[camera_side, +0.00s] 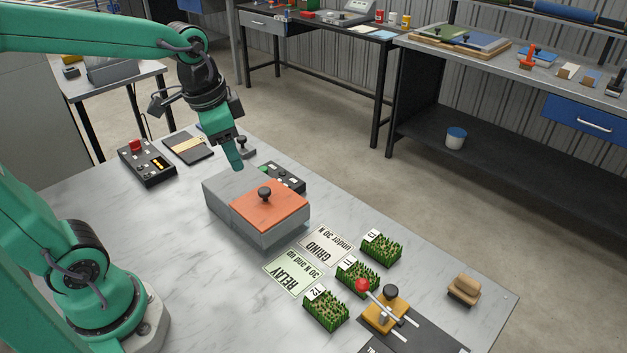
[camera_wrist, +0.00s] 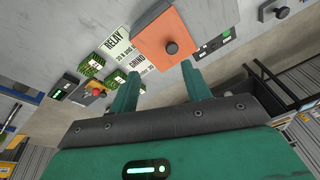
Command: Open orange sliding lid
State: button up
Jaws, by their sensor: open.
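The orange sliding lid (camera_side: 270,205) lies on top of a grey box (camera_side: 228,197) on the table, with a dark round knob (camera_side: 265,194) standing on it. The lid covers the right part of the box in the side view. My gripper (camera_side: 238,165) is above the far left part of the box, apart from the knob. In the wrist view the lid (camera_wrist: 160,36) and its knob (camera_wrist: 171,47) show just beyond my fingertips. The two green fingers (camera_wrist: 163,73) are spread with nothing between them.
A black control box (camera_side: 284,178) stands close behind the grey box. Relay (camera_side: 292,274) and grind (camera_side: 326,244) cards and several turf pieces (camera_side: 381,248) lie to the right. A yellow device with a red knob (camera_side: 362,285) stands near the front.

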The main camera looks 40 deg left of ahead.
aim_at(264, 189)
jog(key=w+f+m+g, duration=0.1)
jog(key=w+f, duration=0.1)
jog(key=w+f+m+g, duration=0.1)
jog(key=w+m, duration=0.1)
jog(key=w+a+f+m, duration=0.1)
jog(key=w+f, duration=0.1)
jog(key=w, duration=0.1)
jog(key=shift+a+f+g, duration=0.1)
jog(key=shift+f+g, duration=0.2)
jog(key=shift+g, duration=0.1)
jog(key=shift+f, duration=0.1)
jog(key=shift+f, duration=3.8)
grip_shut()
